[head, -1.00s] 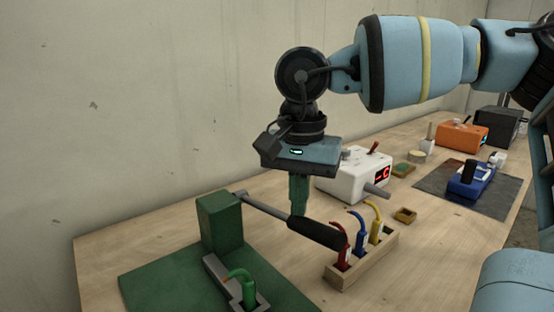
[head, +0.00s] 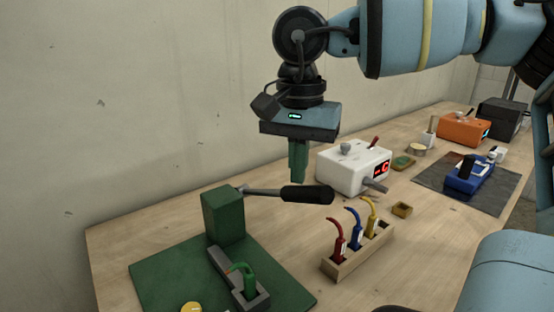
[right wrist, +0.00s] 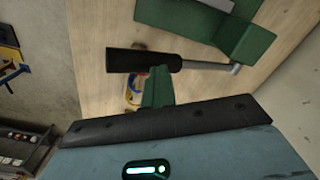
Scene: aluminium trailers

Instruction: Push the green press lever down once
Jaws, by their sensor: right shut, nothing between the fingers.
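The green press has a green post (head: 223,217) on a green base plate (head: 165,268). Its lever is a grey rod with a black handle (head: 306,194), now about level and pointing right. The handle also shows in the right wrist view (right wrist: 145,62). My right gripper (head: 298,180) points down with its green fingers shut and empty. Their tips are at the handle's upper edge in the head view; I cannot tell if they touch it. The fingers show beside the handle in the right wrist view (right wrist: 157,90). My left gripper is not in view.
A grey holder (head: 240,285) with a green hooked piece (head: 247,278) sits on the base plate. A wooden rack (head: 350,262) with red, blue and yellow hooked pieces stands to the right. A white box (head: 347,170) stands behind. Orange and blue devices are farther back.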

